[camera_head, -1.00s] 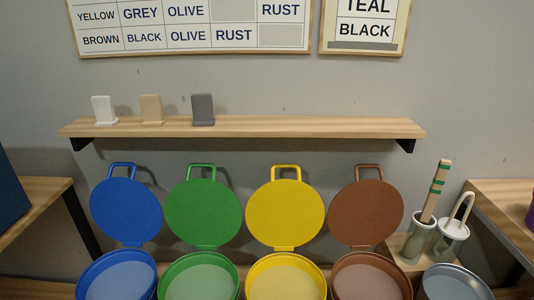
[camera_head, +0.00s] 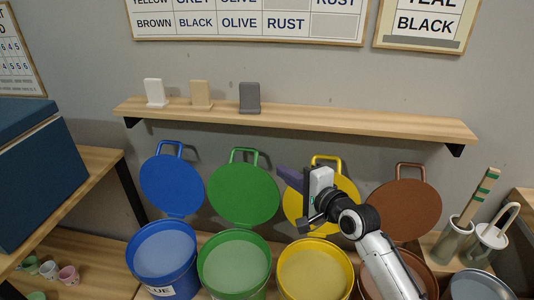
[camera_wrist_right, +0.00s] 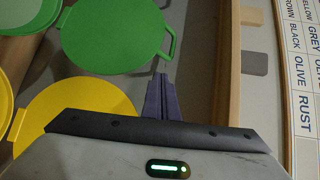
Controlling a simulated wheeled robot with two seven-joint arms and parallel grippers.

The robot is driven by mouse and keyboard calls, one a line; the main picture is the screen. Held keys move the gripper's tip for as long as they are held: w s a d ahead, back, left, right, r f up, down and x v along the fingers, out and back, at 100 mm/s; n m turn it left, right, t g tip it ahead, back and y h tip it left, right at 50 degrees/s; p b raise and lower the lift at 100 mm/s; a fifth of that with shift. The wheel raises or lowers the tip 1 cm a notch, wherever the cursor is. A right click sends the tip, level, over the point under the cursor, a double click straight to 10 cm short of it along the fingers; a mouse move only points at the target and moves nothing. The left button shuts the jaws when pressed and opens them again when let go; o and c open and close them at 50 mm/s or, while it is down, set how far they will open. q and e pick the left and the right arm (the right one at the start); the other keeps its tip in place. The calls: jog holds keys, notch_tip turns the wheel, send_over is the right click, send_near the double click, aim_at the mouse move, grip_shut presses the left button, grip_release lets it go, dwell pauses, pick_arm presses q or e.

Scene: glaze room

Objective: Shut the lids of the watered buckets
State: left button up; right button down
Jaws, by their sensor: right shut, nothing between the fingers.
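Blue (camera_head: 172,185), green (camera_head: 243,194), yellow (camera_head: 346,190) and brown (camera_head: 403,209) lids stand open, upright behind their buckets. The blue bucket (camera_head: 163,267), green bucket (camera_head: 232,270), yellow bucket (camera_head: 313,271) and brown bucket (camera_head: 418,270) stand in a row, with pale contents showing inside. My right gripper (camera_head: 285,178) is shut and empty, in front of the yellow lid and pointing left toward the green one. In the right wrist view, its closed fingers (camera_wrist_right: 161,97) are near the handle of the green lid (camera_wrist_right: 115,35). My arm hides part of the yellow lid and brown bucket.
A wooden shelf (camera_head: 300,119) with white, tan and grey cards runs above the lids. A grey metal bucket (camera_head: 475,287) and two holders with tools stand at the right. A dark blue box (camera_head: 40,175) stands at the left.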

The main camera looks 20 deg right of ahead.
jog(key=shift+m, duration=0.4)
jog(key=x, duration=0.3)
jog(key=r+x, duration=0.1)
jog(key=x, duration=0.6)
jog(key=shift+w+d+r, duration=0.2)
jog(key=shift+w+d, duration=0.15)
jog(key=shift+w, duration=0.05)
jog(key=shift+b, duration=0.3)
